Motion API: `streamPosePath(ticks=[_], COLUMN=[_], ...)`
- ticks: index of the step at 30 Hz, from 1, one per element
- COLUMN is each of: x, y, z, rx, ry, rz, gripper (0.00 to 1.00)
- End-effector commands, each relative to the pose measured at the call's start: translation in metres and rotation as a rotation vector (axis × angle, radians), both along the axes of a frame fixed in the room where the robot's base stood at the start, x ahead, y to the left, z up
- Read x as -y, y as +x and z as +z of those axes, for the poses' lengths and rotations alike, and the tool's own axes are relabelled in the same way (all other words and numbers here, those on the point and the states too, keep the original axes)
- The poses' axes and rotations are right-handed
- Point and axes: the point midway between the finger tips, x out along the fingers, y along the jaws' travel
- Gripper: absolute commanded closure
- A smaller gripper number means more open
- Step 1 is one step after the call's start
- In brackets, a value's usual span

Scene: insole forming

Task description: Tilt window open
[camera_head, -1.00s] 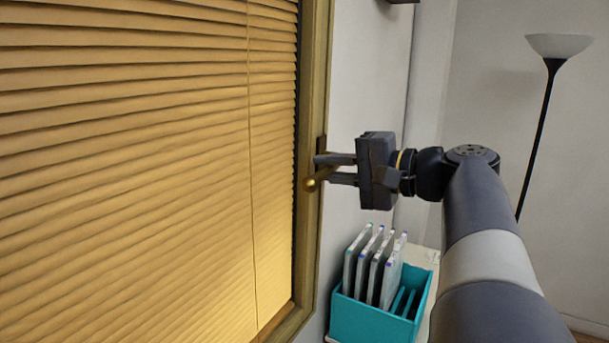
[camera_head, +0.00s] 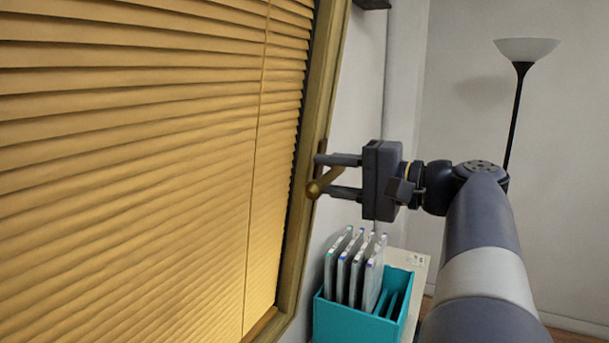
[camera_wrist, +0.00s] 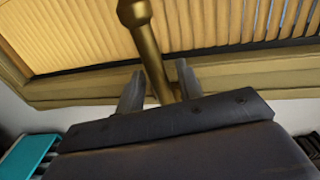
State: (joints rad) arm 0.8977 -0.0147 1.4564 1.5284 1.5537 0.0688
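The window has a brass-coloured frame (camera_head: 318,110) on the left of the head view, with yellow slatted blinds (camera_head: 130,150) filling it. A brass handle (camera_head: 326,180) sticks out from the frame's right side. My gripper (camera_head: 338,175) is at the handle, its two fingers spread apart with the handle between them. In the wrist view, the handle (camera_wrist: 148,48) passes between the fingertips (camera_wrist: 159,75), with its rounded end beyond them. The fingers do not look clamped on it. Whether one finger touches it, I cannot tell.
A teal rack (camera_head: 355,320) holding several grey cases (camera_head: 352,270) stands on a pale surface below my gripper. A floor lamp (camera_head: 525,50) stands at the right. The grey wall between the window and lamp is mostly clear.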

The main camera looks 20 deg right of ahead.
Motion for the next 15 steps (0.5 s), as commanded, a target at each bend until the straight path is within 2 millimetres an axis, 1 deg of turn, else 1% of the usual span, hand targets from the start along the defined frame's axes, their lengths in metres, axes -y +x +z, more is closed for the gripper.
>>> streamPosePath(ticks=[5,8,11,15], x=[0.001,0.005,0.012,0.026], y=[-0.001,-0.005,-0.013,-0.031], z=[0.000,0.000,0.000,0.000], rx=[0.001,0.002,0.002,0.001], ry=[0.000,-0.001,-0.002,-0.001], rz=[-0.001,-0.004,-0.006,-0.007], gripper=[0.65,0.65,0.65,0.65])
